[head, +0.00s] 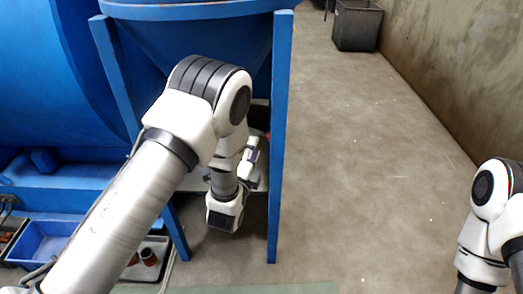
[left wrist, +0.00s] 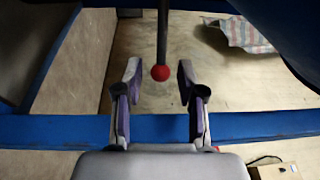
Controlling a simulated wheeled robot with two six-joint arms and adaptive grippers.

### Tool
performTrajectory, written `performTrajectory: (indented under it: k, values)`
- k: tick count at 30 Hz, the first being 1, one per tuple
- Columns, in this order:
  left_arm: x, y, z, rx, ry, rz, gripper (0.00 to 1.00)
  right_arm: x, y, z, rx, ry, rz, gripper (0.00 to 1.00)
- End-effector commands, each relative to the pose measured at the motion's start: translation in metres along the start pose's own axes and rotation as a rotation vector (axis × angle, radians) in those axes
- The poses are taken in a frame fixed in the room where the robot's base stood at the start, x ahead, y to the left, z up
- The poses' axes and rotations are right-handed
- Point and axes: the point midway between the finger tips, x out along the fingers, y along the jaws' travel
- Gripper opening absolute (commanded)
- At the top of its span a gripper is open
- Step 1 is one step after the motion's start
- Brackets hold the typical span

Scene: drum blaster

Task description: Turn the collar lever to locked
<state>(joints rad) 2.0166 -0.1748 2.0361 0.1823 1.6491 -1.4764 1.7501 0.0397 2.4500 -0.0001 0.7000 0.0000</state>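The collar lever is a dark rod (left wrist: 163,35) ending in a red ball knob (left wrist: 160,73) in the left wrist view. Its upper end runs out of the picture, and its collar does not show. My left gripper (left wrist: 160,88) is open, with one finger on each side of the knob near the fingertips. Clear gaps show between the knob and both fingers, though depth is hard to judge. In the head view, my left gripper (head: 252,160) is under the blue hopper (head: 200,35), and my arm largely hides the lever. My right gripper is outside the head view.
A blue frame leg (head: 281,140) stands just right of my left gripper. A blue bar (left wrist: 65,130) crosses below the knob in the wrist view. A checked cloth (left wrist: 240,35) lies beyond. Blue bin (head: 42,242) is at lower left; floor (head: 370,180) is open at right.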

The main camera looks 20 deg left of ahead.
Motion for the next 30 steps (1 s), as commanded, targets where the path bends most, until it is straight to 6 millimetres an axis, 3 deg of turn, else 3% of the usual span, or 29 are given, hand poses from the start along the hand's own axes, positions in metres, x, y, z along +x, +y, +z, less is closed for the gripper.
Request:
performTrajectory:
  k: [12, 20, 21, 24, 30]
  values:
    - [0.068, -0.001, 0.0, -0.003, -0.001, 0.0, 0.39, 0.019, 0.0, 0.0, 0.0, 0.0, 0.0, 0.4]
    - [0.073, -0.002, 0.0, -0.003, 0.0, 0.003, 0.39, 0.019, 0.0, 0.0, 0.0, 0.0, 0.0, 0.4]
    - [0.073, -0.002, 0.0, -0.003, 0.0, 0.003, 0.36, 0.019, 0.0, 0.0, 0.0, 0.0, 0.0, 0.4]
    - [0.073, -0.002, 0.0, -0.003, 0.0, 0.003, 0.0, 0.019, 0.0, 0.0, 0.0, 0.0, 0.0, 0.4]
    - [0.073, -0.002, 0.0, -0.003, 0.0, 0.003, 0.0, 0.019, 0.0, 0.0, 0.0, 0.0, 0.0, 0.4]
